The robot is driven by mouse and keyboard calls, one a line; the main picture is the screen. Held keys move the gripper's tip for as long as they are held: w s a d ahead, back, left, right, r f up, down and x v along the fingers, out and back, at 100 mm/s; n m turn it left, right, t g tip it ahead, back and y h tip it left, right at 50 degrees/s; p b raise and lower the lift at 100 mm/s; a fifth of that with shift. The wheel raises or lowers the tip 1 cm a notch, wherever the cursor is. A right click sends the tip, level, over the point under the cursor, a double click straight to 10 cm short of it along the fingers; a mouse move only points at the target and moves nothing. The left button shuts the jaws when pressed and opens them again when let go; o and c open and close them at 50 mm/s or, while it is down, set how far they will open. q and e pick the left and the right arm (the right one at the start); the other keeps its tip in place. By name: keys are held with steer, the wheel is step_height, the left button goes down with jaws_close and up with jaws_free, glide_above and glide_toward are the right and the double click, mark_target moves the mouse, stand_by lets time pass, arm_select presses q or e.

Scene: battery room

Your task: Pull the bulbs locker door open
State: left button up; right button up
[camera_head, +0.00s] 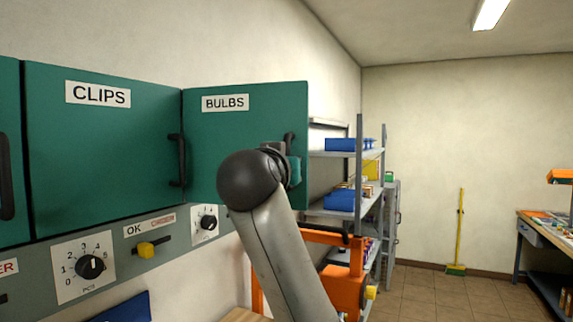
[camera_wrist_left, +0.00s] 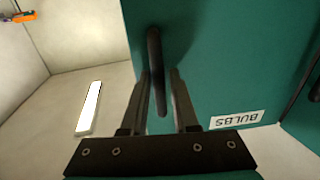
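The bulbs locker door (camera_head: 225,135) is a green panel with a white BULBS label (camera_head: 226,103). It stands partly open, its right edge swung out from the wall. The door also shows in the left wrist view (camera_wrist_left: 225,60). Its dark upright handle (camera_wrist_left: 154,50) is near the free edge; in the head view most of it is hidden by my wrist. My left gripper (camera_wrist_left: 160,75) is at the handle, one finger on each side. A gap shows between the handle and one finger, so the fingers look open around it. My right gripper is in neither view.
The CLIPS locker (camera_head: 105,150) is shut, left of the bulbs door. A panel with dials (camera_head: 90,267) runs below. Shelving with blue bins (camera_head: 341,200) and an orange frame (camera_head: 345,290) stand right of the door. Open tiled floor (camera_head: 425,290) lies further right, before a workbench (camera_head: 545,235).

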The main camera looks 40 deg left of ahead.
arm_select(q)
steer(key=b+v, duration=0.7)
steer(key=v, duration=0.8)
steer(key=shift+s+f, duration=0.1)
stand_by(0.6)
